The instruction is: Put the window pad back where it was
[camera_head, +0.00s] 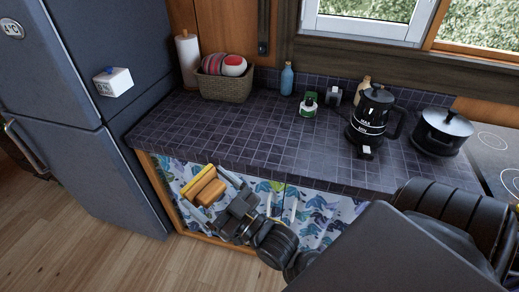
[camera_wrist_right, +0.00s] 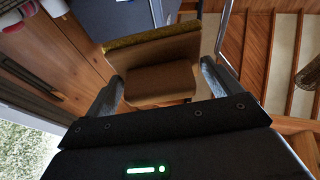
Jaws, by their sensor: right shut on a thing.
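The window pad (camera_head: 202,179) is a small tan-brown block with a yellow edge, seen in front of the counter's patterned lower doors. It fills the middle of the right wrist view (camera_wrist_right: 155,80), between the two grey fingers. My right gripper (camera_head: 208,192) is shut on it and holds it in the air, below the counter top's front edge. The window (camera_head: 372,22) is at the top right of the head view, behind the counter. My left gripper is not in view.
The dark tiled counter (camera_head: 230,128) holds a basket (camera_head: 225,88), a paper roll (camera_head: 188,58), bottles, a green-and-white item (camera_head: 308,104), a black kettle (camera_head: 373,115) and a pot (camera_head: 441,132). The fridge (camera_head: 75,60) stands at left.

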